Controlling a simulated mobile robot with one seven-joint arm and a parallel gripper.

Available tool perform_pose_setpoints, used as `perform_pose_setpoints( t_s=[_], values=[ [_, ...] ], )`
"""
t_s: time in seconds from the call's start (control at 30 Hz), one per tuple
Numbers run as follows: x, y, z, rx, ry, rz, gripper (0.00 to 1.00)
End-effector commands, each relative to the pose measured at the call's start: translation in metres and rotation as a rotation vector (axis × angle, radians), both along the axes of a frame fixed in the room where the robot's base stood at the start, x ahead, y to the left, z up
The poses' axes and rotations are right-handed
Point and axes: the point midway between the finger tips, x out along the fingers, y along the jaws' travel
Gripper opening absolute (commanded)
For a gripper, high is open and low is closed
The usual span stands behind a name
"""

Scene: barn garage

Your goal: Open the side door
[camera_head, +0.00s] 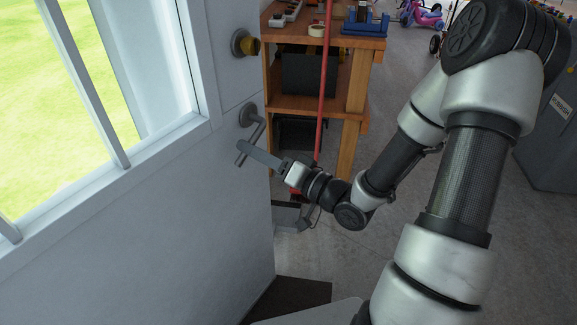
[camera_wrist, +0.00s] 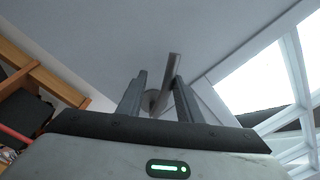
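The white side door (camera_head: 190,210) with a barred window fills the left of the head view; I cannot tell whether it is ajar. Its grey lever handle (camera_head: 251,138) sits near the door's right edge, below a round lock knob (camera_head: 243,43). My gripper (camera_head: 243,150) is at the lever, reaching in from the right. In the wrist view, its two fingers (camera_wrist: 161,76) are apart, and the lever (camera_wrist: 168,76) shows between them. A gap shows beside the left finger; contact with the right finger is unclear. The handle's mount is partly hidden behind the fingers.
A wooden shelf (camera_head: 356,95) with tools stands just past the door's right edge, with a red pole (camera_head: 326,70) in front. A dark mat (camera_head: 292,297) lies by the door's foot. A grey bin (camera_head: 553,125) stands right; grey floor (camera_head: 500,230) is open before it.

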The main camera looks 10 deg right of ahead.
Motion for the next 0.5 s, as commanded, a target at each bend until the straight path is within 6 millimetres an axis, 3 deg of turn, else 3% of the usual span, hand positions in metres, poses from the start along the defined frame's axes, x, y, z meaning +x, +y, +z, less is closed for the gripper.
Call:
perform_pose_setpoints(
  t_s=[0.5],
  values=[
    [-0.09, -0.081, -0.006, 0.001, 0.001, -0.006, 0.32]
  ],
)
